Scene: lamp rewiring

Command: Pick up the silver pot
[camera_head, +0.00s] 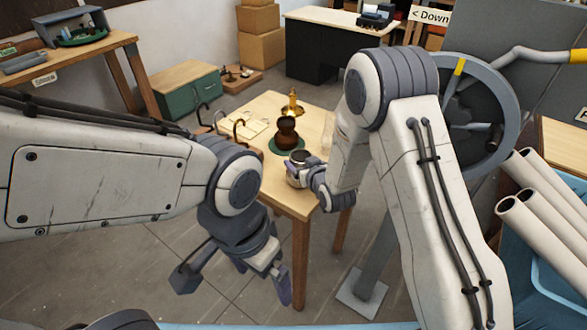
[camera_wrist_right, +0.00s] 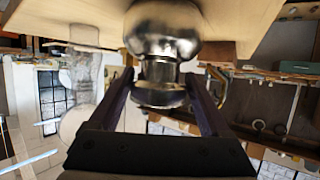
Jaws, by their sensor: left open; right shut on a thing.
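The silver pot (camera_head: 297,172) is at the near right edge of the wooden table in the head view, partly hidden by my right gripper (camera_head: 318,182). In the right wrist view the shiny round pot (camera_wrist_right: 163,32) fills the top middle. My right gripper (camera_wrist_right: 160,88) is shut on its narrow part, one finger on each side. I cannot tell whether the pot touches the tabletop. My left gripper (camera_head: 235,283) is open and empty, low in front of the table, away from the pot.
On the wooden table (camera_head: 268,108) are a dark brown lamp body (camera_head: 287,132) on a green mat (camera_head: 275,146) and a brass piece (camera_head: 292,103). A clear glass shape (camera_wrist_right: 82,75) shows left of the pot in the wrist view.

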